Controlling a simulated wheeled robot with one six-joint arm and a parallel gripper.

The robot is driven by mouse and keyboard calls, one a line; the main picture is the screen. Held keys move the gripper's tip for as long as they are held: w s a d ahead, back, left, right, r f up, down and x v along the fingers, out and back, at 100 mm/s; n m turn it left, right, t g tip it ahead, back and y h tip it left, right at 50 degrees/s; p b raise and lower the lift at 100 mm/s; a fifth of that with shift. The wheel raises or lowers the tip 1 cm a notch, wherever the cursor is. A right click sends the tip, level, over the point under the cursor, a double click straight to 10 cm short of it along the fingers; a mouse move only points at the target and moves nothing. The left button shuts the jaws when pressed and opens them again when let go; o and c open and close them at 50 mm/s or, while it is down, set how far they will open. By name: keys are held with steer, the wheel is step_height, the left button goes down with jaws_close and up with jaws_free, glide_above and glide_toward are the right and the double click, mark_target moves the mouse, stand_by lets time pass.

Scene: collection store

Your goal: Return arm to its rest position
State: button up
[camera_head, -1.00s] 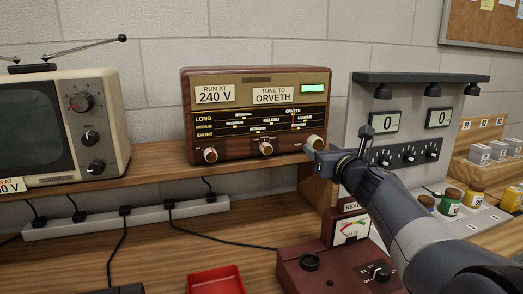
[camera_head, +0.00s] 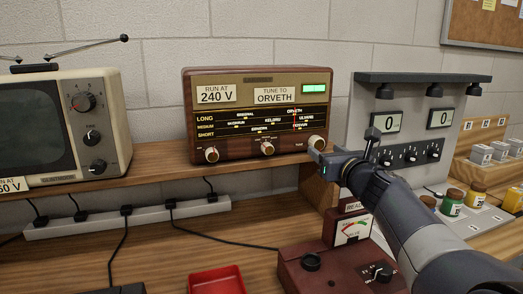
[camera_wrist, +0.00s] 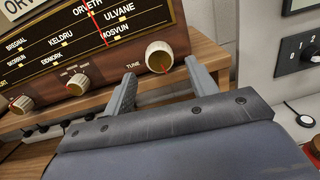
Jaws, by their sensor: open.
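My gripper (camera_head: 317,154) is open and empty at the right end of the wooden radio (camera_head: 262,88). In the wrist view the two fingers of my gripper (camera_wrist: 160,80) stand apart, with the radio's cream tuning knob (camera_wrist: 159,56) just beyond and between their tips. I see a small gap between the fingers and the knob, and cannot tell whether they touch. The radio carries the labels "RUN AT 240 V" and "TUNE TO ORVETH". Its red pointer stands near ORVETH on the dial, and a small green window (camera_head: 314,88) is lit.
The radio stands on a wooden shelf (camera_head: 160,165) beside an old television (camera_head: 70,125). A grey panel with dials (camera_head: 410,125) stands to the right, with small jars (camera_head: 452,200) before it. A dark red meter box (camera_head: 330,270) and red tray (camera_head: 215,280) are below.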

mark_target(320, 145)
steer(key=v, duration=0.7)
steer(key=shift+s+d, duration=0.1)
steer(key=shift+s, duration=0.25)
steer(key=x, duration=1.1)
steer(key=shift+w+f+n+b, duration=0.15)
steer(key=shift+f+n+b, duration=0.1)
steer(key=shift+n+b, duration=0.65)
steer(key=shift+n, duration=0.6)
steer(key=n+b, duration=0.1)
steer(key=n, duration=0.2)
steer(key=n+b, duration=0.1)
steer(key=n, duration=0.2)
steer(key=n+b, duration=0.1)
steer(key=n, duration=0.2)
steer(key=shift+d+r+y, duration=0.15)
steer(key=shift+y, duration=0.15)
steer(key=n, duration=0.6)
steer(key=shift+r, duration=0.15)
steer(key=n+p, duration=0.1)
steer(key=n, duration=0.4)
steer(key=shift+n+y, duration=0.4)
